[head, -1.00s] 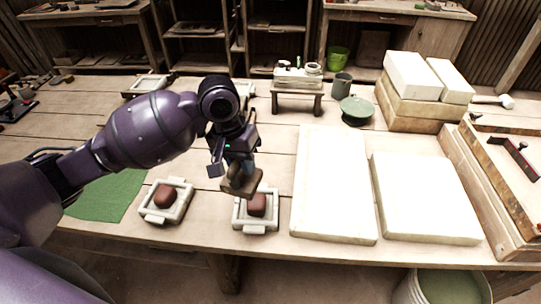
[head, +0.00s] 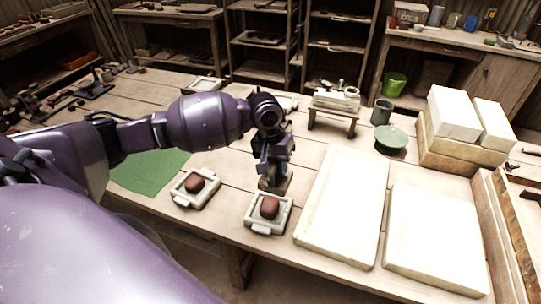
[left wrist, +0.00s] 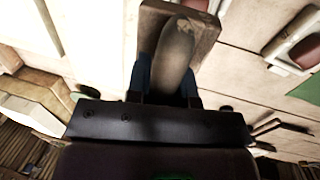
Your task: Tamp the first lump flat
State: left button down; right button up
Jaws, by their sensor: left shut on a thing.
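My left gripper (head: 273,163) is shut on the handle of a tamper (head: 275,186), a wooden block with an upright grip. The tamper also shows in the left wrist view (left wrist: 150,18), its handle between the fingers. It is just behind a pale square mould (head: 252,222) holding a rounded red-brown lump (head: 269,207). The block hides part of the mould's back rim; I cannot tell its height above the table. A second pale mould (head: 181,197) with a similar rounded lump (head: 195,184) lies to the left. My right gripper is not in view.
Two large pale slabs (head: 342,205) lie right of the moulds. A green cloth (head: 150,175) lies left. Behind are a small wooden stand (head: 330,120), a green bowl (head: 391,137), a dark cup (head: 381,111) and stacked white blocks (head: 453,115).

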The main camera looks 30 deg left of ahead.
pick_arm(q)
jog(key=shift+w+a+f+n, duration=0.1)
jog(key=shift+w+a+n, duration=0.05)
jog(key=shift+a, duration=0.45)
jog(key=shift+w+a+f+n, duration=0.1)
jog(key=shift+w+a+n, duration=0.05)
jog(key=shift+a, duration=0.45)
jog(key=shift+a+f, duration=0.1)
jog(key=shift+f, duration=0.1)
jog(key=b+x, duration=0.2)
jog(key=a+b+x, duration=0.1)
jog(key=b+x, duration=0.1)
jog(key=shift+d+f, duration=0.1)
jog(key=shift+f, duration=0.05)
jog(key=shift+f+b, duration=0.35)
jog(key=shift+b, duration=0.15)
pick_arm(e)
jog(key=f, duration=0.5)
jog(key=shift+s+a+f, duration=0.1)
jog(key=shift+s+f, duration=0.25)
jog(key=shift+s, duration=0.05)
pick_arm(q)
jog(key=shift+r, duration=0.1)
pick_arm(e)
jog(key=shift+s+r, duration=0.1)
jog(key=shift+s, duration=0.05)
